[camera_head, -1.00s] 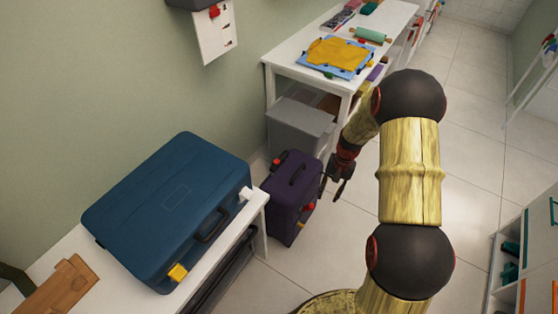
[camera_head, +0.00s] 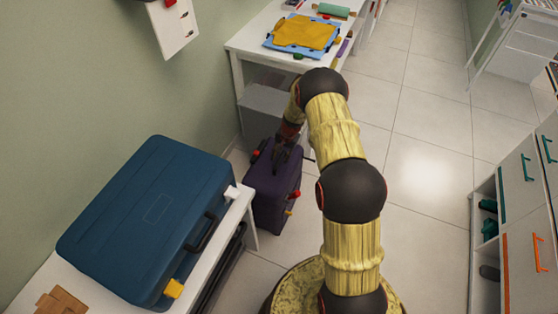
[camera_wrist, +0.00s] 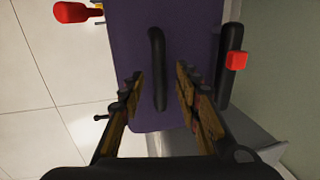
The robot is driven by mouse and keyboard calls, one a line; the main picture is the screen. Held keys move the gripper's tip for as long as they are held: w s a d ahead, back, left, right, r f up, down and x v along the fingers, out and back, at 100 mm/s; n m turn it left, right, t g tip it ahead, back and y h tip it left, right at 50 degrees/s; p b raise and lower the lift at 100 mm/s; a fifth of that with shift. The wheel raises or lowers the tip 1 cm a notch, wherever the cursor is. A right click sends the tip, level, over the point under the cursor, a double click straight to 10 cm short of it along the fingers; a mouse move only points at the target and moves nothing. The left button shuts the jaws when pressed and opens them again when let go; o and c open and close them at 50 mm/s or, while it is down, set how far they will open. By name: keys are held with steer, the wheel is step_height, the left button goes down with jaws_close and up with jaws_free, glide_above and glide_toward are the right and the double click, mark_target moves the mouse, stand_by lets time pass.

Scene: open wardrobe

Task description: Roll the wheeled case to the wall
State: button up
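The purple wheeled case (camera_head: 278,200) stands upright on the floor between the two white tables, close to the green wall. In the wrist view its purple top (camera_wrist: 188,40) fills the middle, with a black handle (camera_wrist: 158,68) running across it. My gripper (camera_wrist: 160,85) is open, with one finger on each side of the handle and a gap to it on both sides. In the head view my gripper (camera_head: 284,158) is right over the case's top, and my arm partly hides it. I cannot tell whether the fingers touch the case.
A blue suitcase (camera_head: 150,220) lies on the near white table (camera_head: 222,240). A grey bin (camera_head: 262,106) stands behind the case under the far table (camera_head: 245,42). Open tiled floor (camera_head: 420,160) lies to the right, bounded by a cabinet (camera_head: 525,190).

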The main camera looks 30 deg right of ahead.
steer(key=shift+w+a+f, duration=0.1)
steer(key=shift+w+f, duration=0.05)
steer(key=shift+f, duration=1)
steer(key=shift+c, duration=1.1)
jaws_close()
